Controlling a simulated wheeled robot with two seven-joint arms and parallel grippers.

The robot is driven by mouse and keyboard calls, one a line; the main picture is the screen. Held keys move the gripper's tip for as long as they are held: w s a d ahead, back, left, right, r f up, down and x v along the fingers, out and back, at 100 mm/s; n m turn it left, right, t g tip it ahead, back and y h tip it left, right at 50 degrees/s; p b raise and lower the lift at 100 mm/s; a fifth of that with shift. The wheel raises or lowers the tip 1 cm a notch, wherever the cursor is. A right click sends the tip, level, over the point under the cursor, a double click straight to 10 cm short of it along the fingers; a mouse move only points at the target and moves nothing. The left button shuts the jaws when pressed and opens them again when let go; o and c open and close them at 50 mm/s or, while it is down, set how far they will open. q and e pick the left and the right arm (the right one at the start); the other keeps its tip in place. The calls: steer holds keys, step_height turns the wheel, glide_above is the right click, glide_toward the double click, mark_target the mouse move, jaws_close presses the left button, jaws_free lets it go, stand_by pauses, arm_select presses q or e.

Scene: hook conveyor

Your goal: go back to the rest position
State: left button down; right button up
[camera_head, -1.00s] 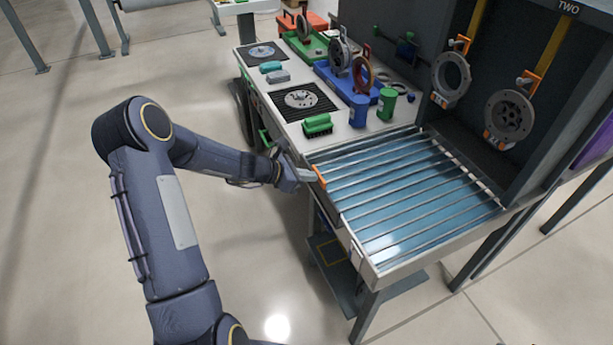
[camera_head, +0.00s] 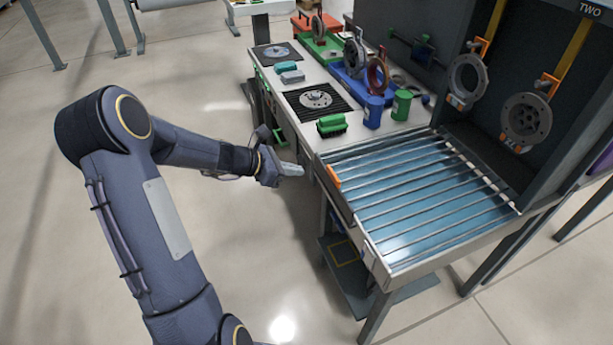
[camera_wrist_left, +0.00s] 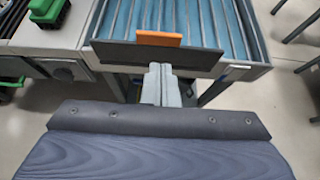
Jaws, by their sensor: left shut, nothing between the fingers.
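My left gripper (camera_head: 291,170) is shut and empty in the head view. It is over open floor, just left of the roller conveyor (camera_head: 420,195) and apart from it. In the left wrist view the gripper fingers (camera_wrist_left: 158,75) are together, pointing toward the conveyor's dark end plate (camera_wrist_left: 150,55) with its orange piece (camera_wrist_left: 160,39). The orange piece also shows in the head view (camera_head: 334,175). My right gripper is in neither view.
A workbench behind the conveyor holds a green brush (camera_head: 331,124), a blue can (camera_head: 373,112), a green can (camera_head: 401,105) and trays with ring parts. Two round parts hang from orange hooks at right, one a dark disc (camera_head: 525,118). Floor at left is free.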

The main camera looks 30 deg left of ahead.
arm_select(q)
steer(key=v, duration=0.3)
steer(key=shift+w+d+r, duration=0.1)
steer(key=shift+r, duration=0.15)
steer(key=s+d+r+m+g, duration=0.3)
steer(key=s+d+r+m, duration=0.65)
steer(key=s+m, duration=0.3)
steer(key=s+d+m+y, duration=0.1)
steer(key=s+m+y, duration=0.1)
steer(key=s+m, duration=0.4)
steer(key=s+d+f+m+y, duration=0.1)
steer(key=s+d+m+y, duration=0.1)
steer(key=s+m, duration=0.5)
steer(key=shift+s+d+f, duration=0.15)
steer(key=shift+s+d, duration=0.15)
steer(key=shift+s, duration=0.75)
steer(key=shift+m, duration=0.25)
